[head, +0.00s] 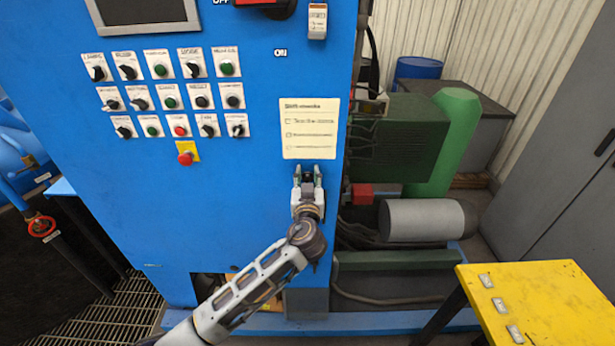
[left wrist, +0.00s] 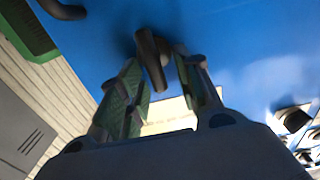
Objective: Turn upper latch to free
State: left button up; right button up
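The latch is a dark handle (left wrist: 152,58) on the blue cabinet face in the left wrist view. It appears between the two fingertips of my left gripper (left wrist: 163,66), with a gap still showing on each side. I cannot tell whether a finger touches it. In the head view my left gripper (head: 308,172) is open at the cabinet front, just below the paper notice (head: 310,128). The latch is hidden behind the gripper there. My right gripper is not in view.
The blue cabinet (head: 240,215) carries several knobs and buttons, with a red emergency button (head: 186,158) left of the gripper. A green box (head: 405,135) and a grey cylinder (head: 420,220) are on the right. A yellow table (head: 550,300) stands at front right.

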pick_arm(q)
jog(key=c, duration=0.7)
grip_shut()
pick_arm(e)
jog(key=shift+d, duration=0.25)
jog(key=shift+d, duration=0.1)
